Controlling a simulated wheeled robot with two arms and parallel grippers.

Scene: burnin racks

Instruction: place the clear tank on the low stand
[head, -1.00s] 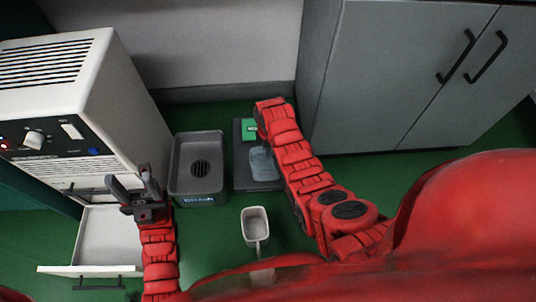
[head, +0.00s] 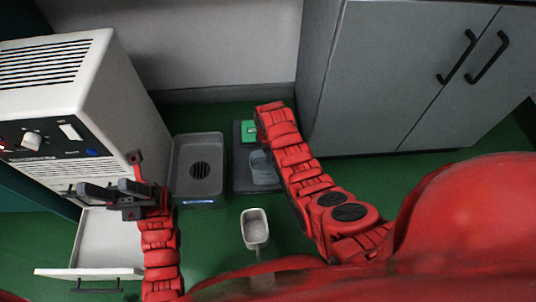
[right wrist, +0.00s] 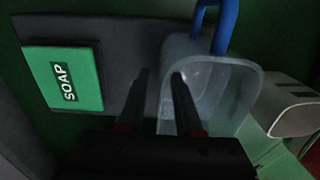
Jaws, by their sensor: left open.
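The clear tank (head: 264,167) is a see-through, open-topped box at the right end of a flat dark slab (head: 244,182). In the right wrist view, the tank (right wrist: 226,98) has a blue handle at its top edge. I cannot tell whether the slab is the low stand. My right gripper (right wrist: 160,75) is at the tank's left side, its two fingers apart; one finger seems to overlap the tank's near wall. In the head view my right arm hides that gripper. My left gripper (head: 92,192) is open and empty, over the white drawer by the white machine.
A green block (head: 250,131) marked SOAP lies on the slab. A grey basin (head: 199,140) with a round grille stands left of it. A white scoop (head: 254,229) lies in front. The white machine (head: 120,100) and open drawer (head: 105,235) are left, a grey cabinet (head: 400,80) right.

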